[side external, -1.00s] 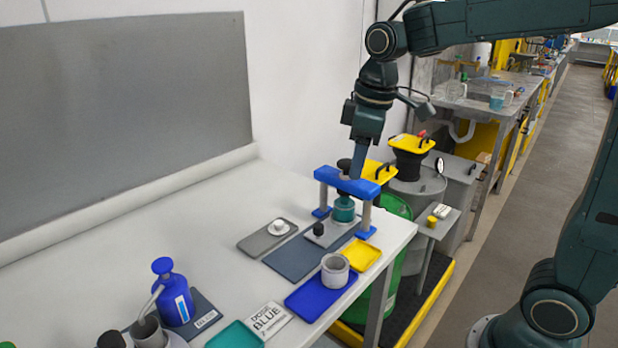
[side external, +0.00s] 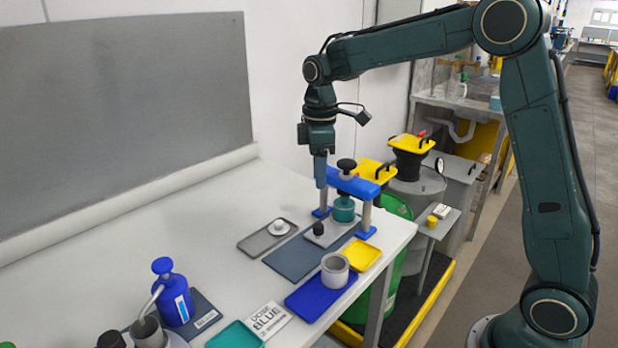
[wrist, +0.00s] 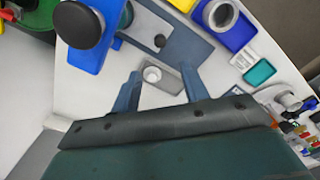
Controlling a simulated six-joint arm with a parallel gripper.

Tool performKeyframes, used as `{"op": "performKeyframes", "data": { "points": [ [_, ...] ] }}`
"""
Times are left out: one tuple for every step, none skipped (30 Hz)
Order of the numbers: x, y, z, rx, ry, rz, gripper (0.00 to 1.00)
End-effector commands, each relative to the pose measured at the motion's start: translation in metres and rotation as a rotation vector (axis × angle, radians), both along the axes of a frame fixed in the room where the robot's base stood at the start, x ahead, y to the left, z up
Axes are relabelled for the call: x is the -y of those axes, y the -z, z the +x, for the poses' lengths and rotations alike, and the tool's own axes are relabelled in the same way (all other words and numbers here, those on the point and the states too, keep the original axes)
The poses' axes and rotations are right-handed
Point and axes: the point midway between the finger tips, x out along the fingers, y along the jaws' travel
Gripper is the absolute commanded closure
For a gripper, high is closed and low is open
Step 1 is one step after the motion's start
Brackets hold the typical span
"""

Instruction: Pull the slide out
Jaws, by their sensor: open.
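The slide (side external: 327,236) is a light grey plate with a small black knob (side external: 318,229). It lies on a dark slate base plate (side external: 293,260) beneath a blue press frame (side external: 352,184). A teal cylinder (side external: 343,209) sits at its rear end under the frame. In the wrist view the slide's black knob (wrist: 160,41) is beyond my fingers. My gripper (side external: 320,184) is open and empty, pointing down beside the left of the frame, apart from the slide knob. In the wrist view my gripper (wrist: 160,82) has its two fingers spread.
A grey tray with a white knobbed lid (side external: 279,227) lies left of the base plate. A blue tray (side external: 308,298) with a grey cup (side external: 335,270) and a yellow tray (side external: 361,256) are in front. The press's black top knob (side external: 346,165) stands above the frame.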

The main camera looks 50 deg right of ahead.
Motion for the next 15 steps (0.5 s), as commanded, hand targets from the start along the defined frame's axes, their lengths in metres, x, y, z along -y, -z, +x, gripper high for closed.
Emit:
{"op": "performKeyframes", "data": {
  "points": [
    [0.000,0.002,0.000,-0.001,0.000,0.000,0.55],
    [0.000,0.003,0.000,-0.001,0.000,0.000,0.55],
    [0.000,0.006,0.000,-0.001,0.000,0.000,0.55],
    [0.000,0.008,0.000,-0.002,0.000,0.001,0.55],
    [0.000,0.010,0.000,-0.003,0.001,0.000,0.55],
    [0.000,0.013,0.000,-0.004,0.001,0.001,0.55],
    [0.000,0.016,0.000,-0.003,0.001,0.000,0.55],
    [0.000,0.019,0.000,-0.004,0.001,0.001,0.55],
    [0.000,0.024,-0.001,-0.005,0.001,0.001,0.55],
    [0.000,0.028,-0.001,-0.004,0.001,0.001,0.55],
    [0.000,0.031,-0.001,-0.004,0.001,0.001,0.55],
    [0.000,0.037,-0.001,-0.004,0.001,0.000,0.55],
    [0.000,0.041,-0.001,-0.004,0.001,0.001,0.55],
    [0.000,0.046,-0.001,-0.005,0.001,0.001,0.55],
    [0.000,0.052,-0.001,-0.004,0.001,0.001,0.55]
  ]
}}
